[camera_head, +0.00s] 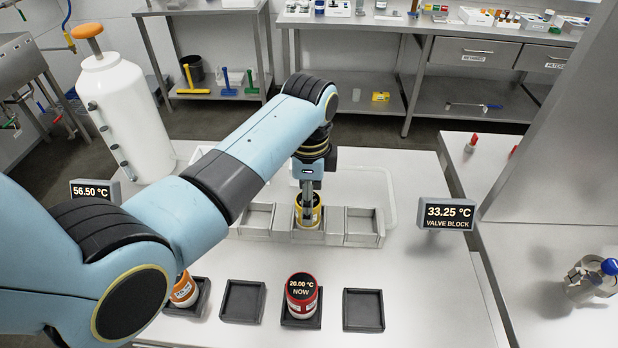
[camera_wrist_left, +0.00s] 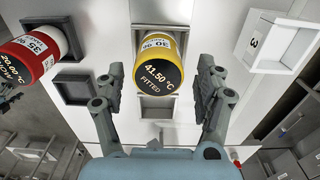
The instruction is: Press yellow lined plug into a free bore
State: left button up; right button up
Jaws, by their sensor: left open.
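The yellow lined plug (camera_head: 308,213) sits upright in the middle bore of the metal valve block (camera_head: 307,238). In the left wrist view the plug (camera_wrist_left: 158,58) has a yellow band with a white "30" label and a black cap reading "41.50 °C FITTED". My left gripper (camera_head: 307,190) is right above it in the head view. In the left wrist view the gripper's fingers (camera_wrist_left: 160,72) are spread apart, one on each side of the plug, with gaps visible. The left bore (camera_head: 257,220) and right bore (camera_head: 364,226) of the block look empty.
A red plug (camera_head: 302,295) reading "20.00 °C NOW" stands in a black holder in front. An orange plug (camera_head: 184,290) stands at left, partly behind my arm. Two black holders (camera_head: 243,302) (camera_head: 363,310) are empty. A display (camera_head: 447,213) reads "33.25 °C VALVE BLOCK".

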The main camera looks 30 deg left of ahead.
pick_arm(q)
notch_tip(320, 180, up, 11)
jog(key=b, duration=0.1)
jog(key=shift+r, duration=0.15)
dwell(0.4)
